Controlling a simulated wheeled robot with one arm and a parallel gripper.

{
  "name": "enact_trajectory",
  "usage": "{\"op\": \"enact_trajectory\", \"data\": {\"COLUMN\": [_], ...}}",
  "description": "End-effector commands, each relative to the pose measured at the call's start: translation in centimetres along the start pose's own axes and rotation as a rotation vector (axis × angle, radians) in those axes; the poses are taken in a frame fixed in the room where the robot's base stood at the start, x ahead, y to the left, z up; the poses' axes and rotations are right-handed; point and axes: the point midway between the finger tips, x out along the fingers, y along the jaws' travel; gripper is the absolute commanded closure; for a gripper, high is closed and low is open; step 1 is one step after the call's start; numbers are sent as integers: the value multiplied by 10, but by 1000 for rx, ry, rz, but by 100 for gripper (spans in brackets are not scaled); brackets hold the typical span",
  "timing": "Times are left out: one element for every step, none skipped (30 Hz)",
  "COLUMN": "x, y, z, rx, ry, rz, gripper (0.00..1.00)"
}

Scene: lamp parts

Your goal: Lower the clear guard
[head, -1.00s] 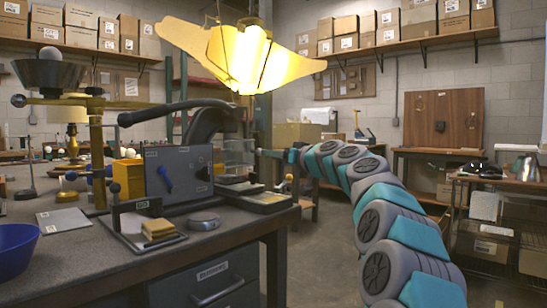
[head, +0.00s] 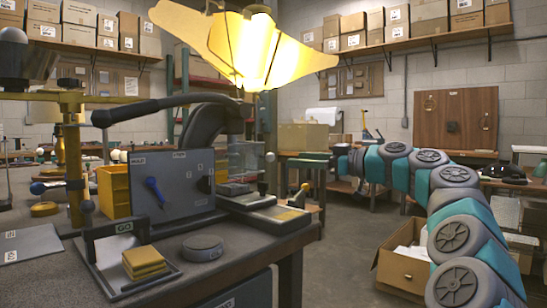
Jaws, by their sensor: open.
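The clear guard (head: 246,158) is a see-through panel standing upright behind the right end of the grey machine box (head: 170,182) on the bench. A pale ball knob (head: 270,157) on a thin rod stands just right of it; I cannot tell whether it belongs to the guard. My gripper (head: 305,158) is at the far end of my arm, right of the guard and knob and apart from them in the picture. It is small and seen side-on, open, with nothing visible in it.
A black lever (head: 150,107) arches over the machine. A lit yellow lamp shade (head: 245,42) hangs above. A card stand (head: 118,245) with yellow pads and a grey puck (head: 203,247) sit in front. An open cardboard box (head: 403,262) stands on the floor at right.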

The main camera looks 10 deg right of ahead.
Motion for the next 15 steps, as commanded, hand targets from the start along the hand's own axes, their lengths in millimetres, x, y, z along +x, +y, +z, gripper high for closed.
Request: {"op": "enact_trajectory", "data": {"x": [-1,-1,1,3,5,9,12,16,21,26,30,37,42,47,53], "y": [-2,-2,-3,-3,-3,-3,-3,-3,-3,-3,-3,-4,-4,-3,-3], "z": [0,0,0,0,0,0,0,0,0,0,-1,-1,0,0,1], "rx": [-7,-10,-11,-11,-11,-10,-10,-10,-10,-10,-10,-10,-10,-10,-9], "ry": [2,2,1,1,1,1,0,0,0,0,0,-1,-2,-3,-3], "rz": [-8,-10,-12,-12,-12,-12,-11,-12,-12,-13,-13,-14,-14,-13,-13], "gripper": [38,38,38,38,38,38,38,38,38,38,38,38,38,38,38]}}
